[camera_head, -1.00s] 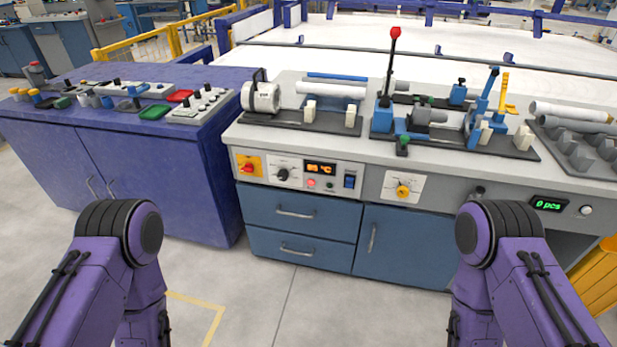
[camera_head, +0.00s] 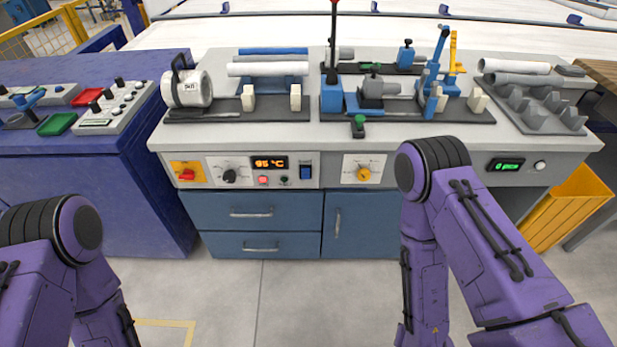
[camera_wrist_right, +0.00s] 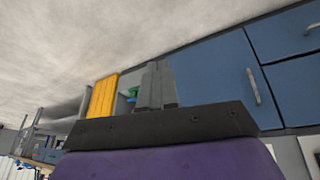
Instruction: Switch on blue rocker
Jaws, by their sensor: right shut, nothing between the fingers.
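The blue rocker (camera_head: 306,171) is on the grey front panel of the bench, just right of the lit orange temperature display (camera_head: 268,163). It is too small to tell which way it is tipped. My right gripper (camera_wrist_right: 156,84) shows in the right wrist view, its two grey fingers together and empty, with blue cabinet doors behind it. In the head view both of my arms hang in front of the bench, the right one reaching up near the panel's right part. Both hands are out of that view, and the rocker is unobstructed.
Left of the rocker are a red light (camera_head: 263,181), a black knob (camera_head: 229,176) and a red switch on yellow (camera_head: 187,174). A yellow knob (camera_head: 363,174) is to the right. Fixtures and pipes cover the bench top (camera_head: 220,139). A yellow bin (camera_head: 568,208) stands at right.

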